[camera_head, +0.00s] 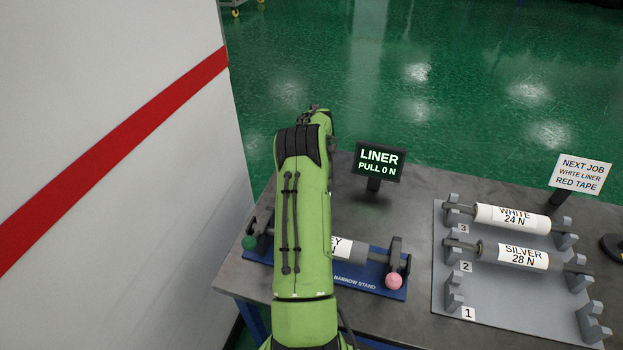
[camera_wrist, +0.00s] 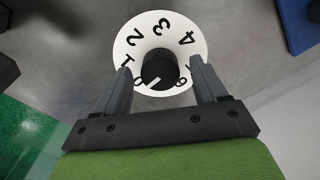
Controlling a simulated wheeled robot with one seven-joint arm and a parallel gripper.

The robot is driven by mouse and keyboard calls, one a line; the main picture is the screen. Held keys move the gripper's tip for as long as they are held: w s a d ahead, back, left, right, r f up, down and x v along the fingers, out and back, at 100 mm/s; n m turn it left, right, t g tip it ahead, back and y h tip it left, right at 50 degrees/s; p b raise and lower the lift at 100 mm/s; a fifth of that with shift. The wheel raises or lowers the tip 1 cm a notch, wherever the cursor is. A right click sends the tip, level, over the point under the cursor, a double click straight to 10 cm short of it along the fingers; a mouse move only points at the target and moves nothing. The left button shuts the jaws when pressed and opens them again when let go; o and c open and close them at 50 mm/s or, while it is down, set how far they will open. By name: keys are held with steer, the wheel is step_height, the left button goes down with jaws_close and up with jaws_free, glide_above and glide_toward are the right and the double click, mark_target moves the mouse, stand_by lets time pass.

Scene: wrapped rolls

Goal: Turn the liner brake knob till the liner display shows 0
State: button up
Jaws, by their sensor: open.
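The liner display (camera_head: 380,162) stands on the table and reads "LINER PULL 0 N". The black liner brake knob (camera_wrist: 160,68) sits on a white numbered dial (camera_wrist: 190,52) in the wrist view. Its white pointer line points toward the lower left of the picture, near the 0 mark. My gripper (camera_wrist: 164,80) is open, with one finger on either side of the knob and a visible gap to it. In the head view my arm hides the knob and gripper.
A grey rack (camera_head: 500,293) at the right holds the white roll (camera_head: 512,219) and the silver roll (camera_head: 513,254). A sign (camera_head: 581,173) stands behind it.

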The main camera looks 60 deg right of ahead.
step_height(320, 180, up, 16)
steer(key=p, duration=0.2)
steer(key=shift+f+p, duration=0.15)
steer(key=shift+p, duration=0.25)
steer(key=shift+s, duration=0.1)
